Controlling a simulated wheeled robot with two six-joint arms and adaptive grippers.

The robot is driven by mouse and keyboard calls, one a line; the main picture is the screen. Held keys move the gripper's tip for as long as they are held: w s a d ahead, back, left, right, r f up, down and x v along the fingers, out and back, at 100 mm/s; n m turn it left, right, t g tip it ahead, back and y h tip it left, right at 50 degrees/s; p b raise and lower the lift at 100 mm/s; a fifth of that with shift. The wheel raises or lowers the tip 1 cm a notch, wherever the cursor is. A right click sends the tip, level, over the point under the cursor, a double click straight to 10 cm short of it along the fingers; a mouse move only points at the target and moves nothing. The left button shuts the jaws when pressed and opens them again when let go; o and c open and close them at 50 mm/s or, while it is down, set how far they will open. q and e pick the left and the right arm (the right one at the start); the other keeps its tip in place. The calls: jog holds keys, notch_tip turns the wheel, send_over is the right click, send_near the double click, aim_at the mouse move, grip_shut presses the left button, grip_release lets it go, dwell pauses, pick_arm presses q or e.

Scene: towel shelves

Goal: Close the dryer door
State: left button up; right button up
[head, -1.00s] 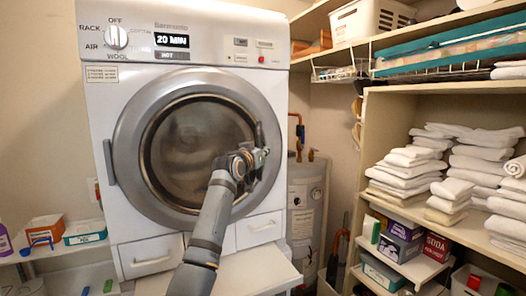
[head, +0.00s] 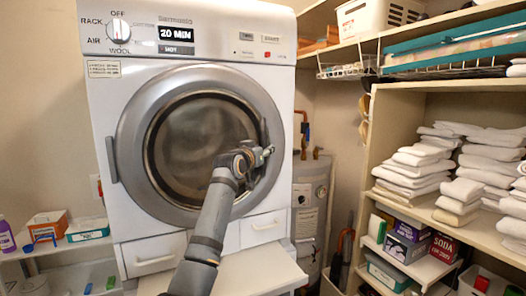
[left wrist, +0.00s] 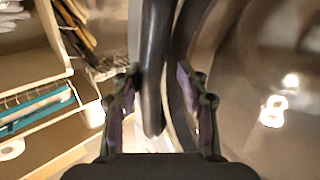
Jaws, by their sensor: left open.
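The white dryer (head: 215,60) fills the left middle of the head view. Its round grey-rimmed door (head: 137,120) with dark glass looks flush or nearly flush with the front; I cannot tell if it is latched. My left gripper (head: 266,153) is at the door's right side, over the rim. In the left wrist view my left gripper (left wrist: 158,82) is open, with a dark upright bar (left wrist: 155,60), seemingly the door handle, between its fingers. The bar also shows on the door's right side in the head view (head: 264,130). My right gripper is in no view.
A water heater (head: 311,200) stands right of the dryer. Shelves (head: 400,98) with folded white towels (head: 408,172) and boxes fill the right. A pale ledge (head: 250,272) sits below the dryer. Small boxes (head: 87,230) are on a low shelf at left.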

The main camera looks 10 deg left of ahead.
pick_arm(q)
jog(key=shift+s+d+r, duration=0.1)
jog(key=shift+d, duration=0.2)
jog(key=v, duration=1.2)
jog(key=shift+a, duration=0.2)
